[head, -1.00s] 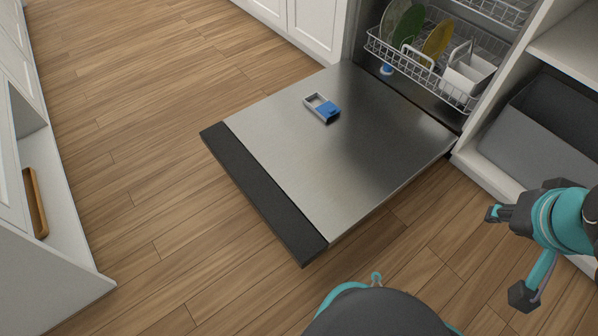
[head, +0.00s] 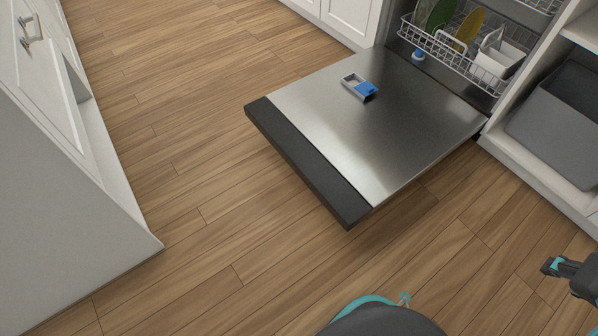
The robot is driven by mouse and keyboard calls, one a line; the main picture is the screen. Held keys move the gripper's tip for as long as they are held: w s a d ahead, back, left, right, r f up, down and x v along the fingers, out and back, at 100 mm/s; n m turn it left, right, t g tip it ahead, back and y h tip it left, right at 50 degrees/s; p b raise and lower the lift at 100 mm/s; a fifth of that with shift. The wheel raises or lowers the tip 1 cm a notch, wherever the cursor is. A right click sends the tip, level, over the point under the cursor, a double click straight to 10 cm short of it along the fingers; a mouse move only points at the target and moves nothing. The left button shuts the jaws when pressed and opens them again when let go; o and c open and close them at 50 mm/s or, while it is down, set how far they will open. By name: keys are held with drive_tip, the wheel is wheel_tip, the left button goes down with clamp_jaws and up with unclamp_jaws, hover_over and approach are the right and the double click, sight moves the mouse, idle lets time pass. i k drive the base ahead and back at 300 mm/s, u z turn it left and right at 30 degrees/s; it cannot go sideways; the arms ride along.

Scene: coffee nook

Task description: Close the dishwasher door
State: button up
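The dishwasher door (head: 405,130) is folded down flat, with its steel inner face up and a dark strip (head: 308,160) along its free edge. A blue and grey detergent compartment (head: 360,87) sits on the inner face. The dishwasher's lower wire rack (head: 455,58) stands inside the opening and holds plates and a white cutlery basket. My gripper (head: 550,266) is at the lower right edge, over the floor, well apart from the door. It is small and partly cut off, so its opening is unclear.
A white cabinet (head: 70,185) stands on the left. An open cabinet to the right of the dishwasher holds a grey bin (head: 555,130). Wood floor (head: 210,200) is clear in front of the door and between it and the left cabinet.

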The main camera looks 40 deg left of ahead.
sight(356, 152)
drive_tip(key=k, duration=0.5)
drive_tip(key=u, duration=1.15)
drive_tip(key=i, duration=0.5)
